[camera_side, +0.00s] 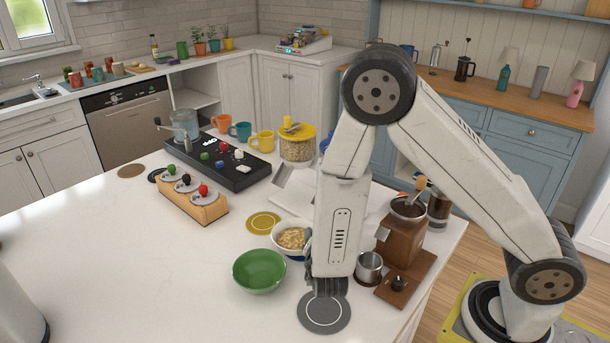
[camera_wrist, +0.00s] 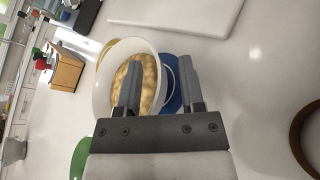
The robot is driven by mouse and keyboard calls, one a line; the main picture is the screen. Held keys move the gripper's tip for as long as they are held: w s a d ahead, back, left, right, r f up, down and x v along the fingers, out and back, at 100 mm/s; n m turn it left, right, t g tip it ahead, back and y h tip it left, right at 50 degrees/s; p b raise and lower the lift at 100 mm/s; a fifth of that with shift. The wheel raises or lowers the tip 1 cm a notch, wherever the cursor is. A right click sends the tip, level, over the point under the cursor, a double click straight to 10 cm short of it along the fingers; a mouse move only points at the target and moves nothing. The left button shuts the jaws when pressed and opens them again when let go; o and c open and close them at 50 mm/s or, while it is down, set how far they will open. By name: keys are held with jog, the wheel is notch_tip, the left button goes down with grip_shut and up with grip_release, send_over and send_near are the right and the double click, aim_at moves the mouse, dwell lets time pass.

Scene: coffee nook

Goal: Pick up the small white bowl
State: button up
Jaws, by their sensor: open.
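The small white bowl (camera_side: 277,245) stands on the counter, filled with pale yellow-brown pieces. In the side view its right part is hidden behind my gripper. In the wrist view the bowl (camera_wrist: 102,85) lies ahead, with a blue round mat (camera_wrist: 173,100) showing at its right. My gripper (camera_side: 323,287) points down to the right of the bowl, over or near a grey round mat (camera_side: 312,318). In the wrist view my gripper (camera_wrist: 160,66) is open and empty. Its left finger overlaps the bowl and its right finger overlaps the blue mat; contact is not clear.
A green bowl (camera_side: 259,272) stands close at the bowl's front left. A metal cup (camera_side: 369,268) and a wooden coffee grinder (camera_side: 400,250) stand close on the gripper's right. A yellow round mat (camera_side: 263,223) lies behind the bowl.

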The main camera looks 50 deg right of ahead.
grip_shut()
dwell(1.3)
